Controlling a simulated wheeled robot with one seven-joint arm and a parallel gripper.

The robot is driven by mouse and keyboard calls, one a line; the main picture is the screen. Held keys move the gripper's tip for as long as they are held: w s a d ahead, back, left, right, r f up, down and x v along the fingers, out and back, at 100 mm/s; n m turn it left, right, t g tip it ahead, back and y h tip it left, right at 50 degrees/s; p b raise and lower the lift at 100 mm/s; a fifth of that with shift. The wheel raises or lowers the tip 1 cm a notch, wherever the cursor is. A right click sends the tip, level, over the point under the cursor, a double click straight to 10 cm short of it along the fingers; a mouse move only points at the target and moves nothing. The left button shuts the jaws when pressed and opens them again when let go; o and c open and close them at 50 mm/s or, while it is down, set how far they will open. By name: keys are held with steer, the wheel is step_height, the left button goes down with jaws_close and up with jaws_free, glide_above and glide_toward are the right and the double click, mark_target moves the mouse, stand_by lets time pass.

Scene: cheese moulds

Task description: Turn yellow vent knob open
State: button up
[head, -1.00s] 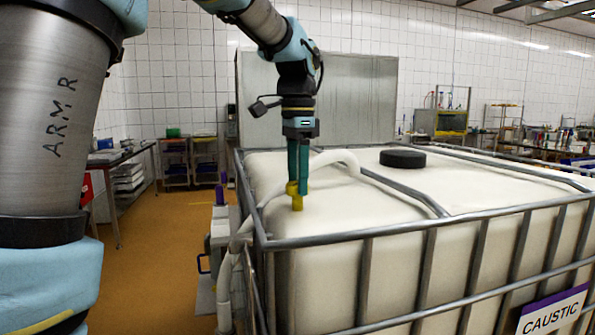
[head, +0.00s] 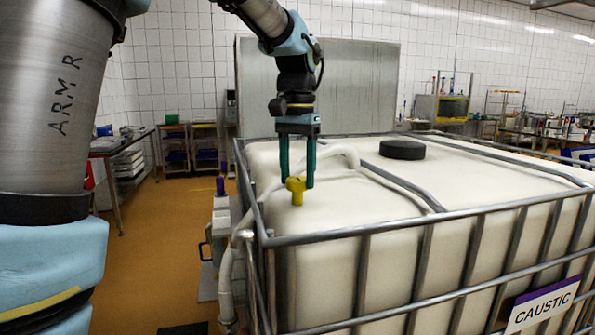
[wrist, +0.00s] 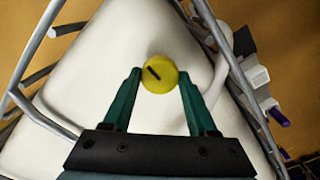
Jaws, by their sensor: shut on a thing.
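The yellow vent knob (head: 296,193) stands on the top of the white caustic tank (head: 340,210), near its front left corner. In the wrist view the knob (wrist: 160,75) is a round yellow disc with a dark slanted mark on its top. My gripper (head: 297,182) points straight down over it, with one green finger on each side. The fingers are shut on the knob; the wrist view shows both fingertips (wrist: 159,80) at its sides.
A metal cage (head: 400,223) surrounds the tank, its top rail close to the knob. A black lid (head: 402,149) lies farther back on the tank. A purple-edged CAUSTIC sign (head: 543,306) hangs on the cage front.

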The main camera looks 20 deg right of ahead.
mark_target(297, 178)
stand_by(0.5)
steer(key=o, duration=1.4)
steer(key=shift+c, duration=0.2)
steer(key=shift+r, duration=0.1)
step_height(297, 178, up, 11)
steer(key=b, duration=0.1)
steer(key=shift+f, duration=0.2)
steer(key=shift+s+a, duration=0.1)
